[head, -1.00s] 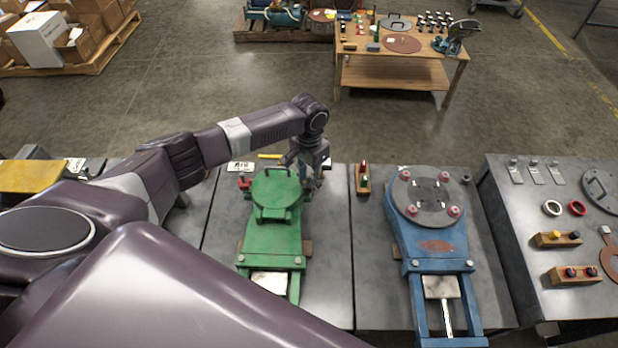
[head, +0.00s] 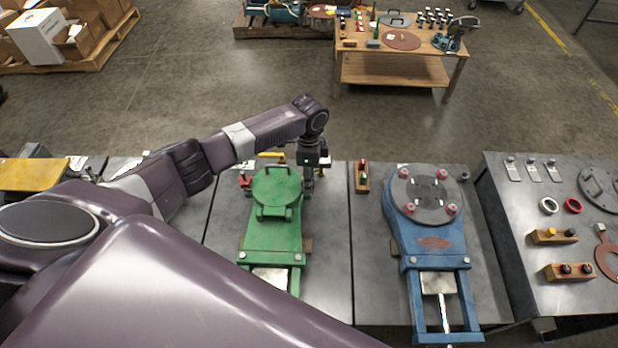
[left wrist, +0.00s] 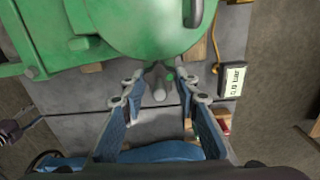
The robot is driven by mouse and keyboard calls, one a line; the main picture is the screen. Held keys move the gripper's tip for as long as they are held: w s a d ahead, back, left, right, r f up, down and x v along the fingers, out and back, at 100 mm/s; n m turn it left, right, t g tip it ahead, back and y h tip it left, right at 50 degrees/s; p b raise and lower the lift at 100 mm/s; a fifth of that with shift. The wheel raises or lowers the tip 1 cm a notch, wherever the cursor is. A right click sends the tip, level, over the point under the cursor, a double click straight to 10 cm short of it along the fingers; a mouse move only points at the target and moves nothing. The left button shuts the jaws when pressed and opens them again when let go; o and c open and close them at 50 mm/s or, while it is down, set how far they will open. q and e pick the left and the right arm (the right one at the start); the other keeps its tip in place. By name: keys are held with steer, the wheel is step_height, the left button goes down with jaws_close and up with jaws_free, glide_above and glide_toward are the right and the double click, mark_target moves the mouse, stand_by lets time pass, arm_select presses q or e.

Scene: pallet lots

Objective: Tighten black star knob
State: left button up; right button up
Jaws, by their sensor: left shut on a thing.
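The green machine (head: 273,222) with a round lid and a handle stands on the grey bench in the head view. Its green body (left wrist: 130,25) fills the top of the left wrist view. A dark grey lobed knob (left wrist: 158,88), which I take for the star knob, sits at the edge of the round lid. My left gripper (head: 309,182) points down at the right side of the lid. In the left wrist view its two fingers (left wrist: 161,84) stand on either side of the knob and are shut on it. The exact finger contact is hard to see. My right gripper is not in view.
A blue machine (head: 432,235) with a round grey plate stands to the right. A small wooden block with coloured buttons (head: 362,178) lies between the machines. A display reading about 0,0 bar (left wrist: 232,80) is close to the left gripper. A wooden table (head: 395,72) stands behind.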

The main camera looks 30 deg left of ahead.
arm_select(q)
steer(key=shift+m, duration=0.7)
steer(key=o, duration=1.1)
steer(key=shift+o, duration=0.2)
steer(key=shift+r, duration=0.1)
step_height(320, 180, up, 12)
steer(key=shift+f, duration=0.1)
